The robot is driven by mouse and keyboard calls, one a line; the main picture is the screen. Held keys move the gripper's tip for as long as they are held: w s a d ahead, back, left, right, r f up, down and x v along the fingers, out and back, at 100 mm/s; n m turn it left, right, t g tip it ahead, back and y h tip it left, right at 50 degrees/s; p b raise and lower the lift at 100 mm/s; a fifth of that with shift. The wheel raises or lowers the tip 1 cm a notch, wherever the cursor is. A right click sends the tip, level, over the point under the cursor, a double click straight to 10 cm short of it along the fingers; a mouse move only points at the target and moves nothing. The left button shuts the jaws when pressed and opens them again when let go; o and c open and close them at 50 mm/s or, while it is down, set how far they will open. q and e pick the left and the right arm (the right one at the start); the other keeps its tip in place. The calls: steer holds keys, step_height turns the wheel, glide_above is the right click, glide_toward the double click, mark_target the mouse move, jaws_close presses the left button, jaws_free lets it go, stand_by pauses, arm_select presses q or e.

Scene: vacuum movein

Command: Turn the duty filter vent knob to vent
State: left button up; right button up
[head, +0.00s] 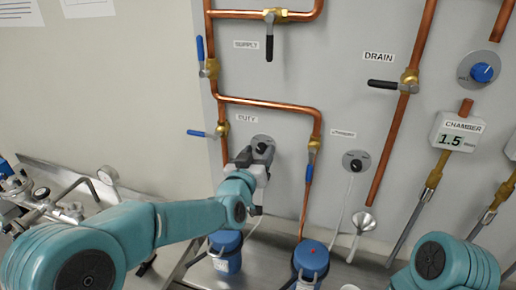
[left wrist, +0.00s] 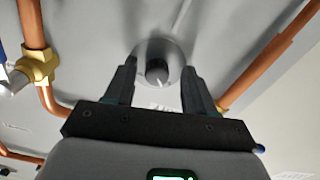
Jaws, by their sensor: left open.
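The duty vent knob (head: 263,147) is a dark knob on a round grey plate, on the panel below the DUTY label (head: 247,119). My left gripper (head: 257,161) is right in front of it and hides part of it. In the left wrist view the knob (left wrist: 157,72) is between the two fingers of my open left gripper (left wrist: 158,84), with a gap on each side. A pale mark shows on the plate near the knob. What the knob points to cannot be read. My right arm shows at the lower right, but its gripper is out of view.
A similar dark knob (head: 356,162) is to the right. Copper pipes (head: 265,103) with lever valves run around the duty knob. Blue filter housings (head: 226,254) (head: 311,259) stand below. A chamber gauge (head: 457,131) reads 1.5.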

arm_select(q)
steer(key=shift+s+d+r, duration=0.15)
steer(key=shift+s+r, duration=0.1)
steer(key=shift+s, duration=0.05)
steer(key=shift+w+f, duration=0.15)
steer(key=shift+w, duration=0.1)
steer(key=c, duration=0.8)
jaws_close()
arm_select(e)
steer(key=shift+s, duration=0.2)
